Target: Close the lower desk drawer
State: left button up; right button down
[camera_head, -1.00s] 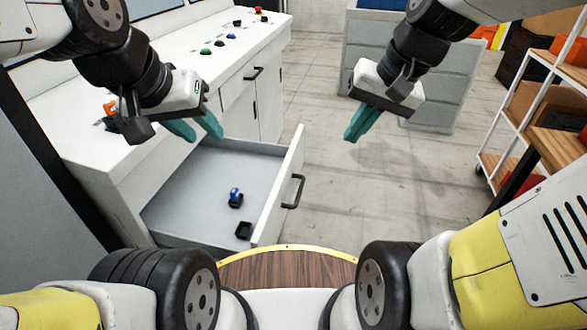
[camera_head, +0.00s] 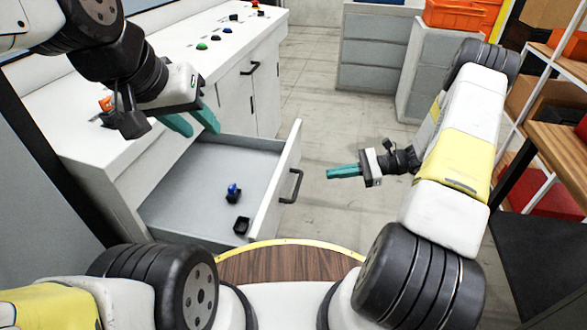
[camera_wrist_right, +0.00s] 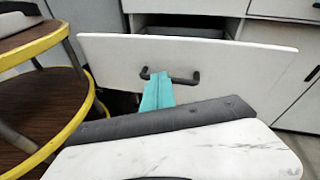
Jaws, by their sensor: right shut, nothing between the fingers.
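The lower desk drawer (camera_head: 160,215) is pulled out from the white desk, and its front panel with a black handle (camera_head: 291,186) faces right. A small device with a blue top (camera_head: 233,192) and a small black box (camera_head: 241,225) lie inside it. My right gripper (camera_head: 331,172) is shut and empty, pointing left at the drawer front, a little right of the handle. In the right wrist view its teal fingers (camera_wrist_right: 157,90) overlap the left part of the handle (camera_wrist_right: 170,76); contact cannot be told. My left gripper (camera_head: 196,125) is above the drawer's back; its teal fingers look spread apart.
The white desk top (camera_head: 170,75) carries several coloured buttons. Grey cabinets (camera_head: 385,50) stand at the back, and a shelf rack (camera_head: 555,100) stands at right. A round wooden platform with a yellow rim (camera_head: 290,243) is at the front. Floor right of the drawer is clear.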

aim_at(286, 186)
notch_tip(286, 186, down, 10)
jog(key=d+m+t+y, duration=0.1)
jog(key=m+t+y, duration=0.1)
jog(key=m+t, duration=0.25)
jog(key=shift+m+g, duration=0.25)
jog(key=x, duration=1.3)
jog(key=shift+w+a+r, duration=0.15)
jog(key=shift+w+a, duration=0.05)
jog(key=shift+w, duration=0.05)
jog(key=shift+a, duration=0.15)
